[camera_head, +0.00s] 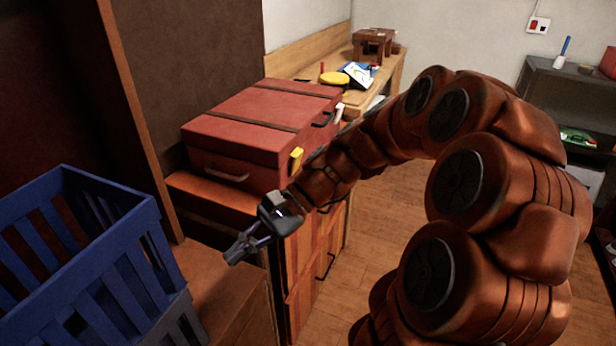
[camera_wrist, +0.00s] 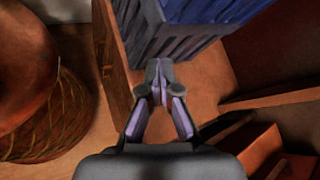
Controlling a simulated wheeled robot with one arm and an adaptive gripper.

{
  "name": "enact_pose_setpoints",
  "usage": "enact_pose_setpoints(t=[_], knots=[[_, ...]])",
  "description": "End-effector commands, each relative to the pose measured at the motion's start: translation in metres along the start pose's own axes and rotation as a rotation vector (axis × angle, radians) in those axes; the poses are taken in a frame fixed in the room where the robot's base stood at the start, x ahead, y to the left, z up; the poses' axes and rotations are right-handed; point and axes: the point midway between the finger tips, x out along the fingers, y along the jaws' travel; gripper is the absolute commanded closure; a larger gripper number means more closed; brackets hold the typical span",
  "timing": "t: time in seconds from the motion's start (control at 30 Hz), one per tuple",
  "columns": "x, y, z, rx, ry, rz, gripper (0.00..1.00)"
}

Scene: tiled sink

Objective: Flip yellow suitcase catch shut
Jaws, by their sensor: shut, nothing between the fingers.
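A red suitcase (camera_head: 255,122) lies closed-looking on a wooden cabinet in the head view. The yellow catch (camera_head: 296,159) is on its front right side, near the right corner, and stands out from the red side; I cannot tell its exact angle. My gripper (camera_head: 236,254) is lower and to the left of the catch, in front of the cabinet, and points away from it. In the wrist view my gripper (camera_wrist: 159,78) is shut, with its fingertips together and nothing between them. The catch does not show clearly in the wrist view.
A blue slatted crate (camera_head: 85,245) stands left of my gripper; it also shows in the wrist view (camera_wrist: 170,40). A wooden workbench (camera_head: 385,85) with small items is behind the suitcase. A dark shelf (camera_head: 570,85) stands at the right. Wooden floor (camera_head: 395,190) is open between.

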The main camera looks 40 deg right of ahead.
Motion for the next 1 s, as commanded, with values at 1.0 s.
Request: enact_pose_setpoints(t=[1.0], knots=[[-0.274, 0.024, -0.248, 0.606, -0.409, -1.14, 1.0]])
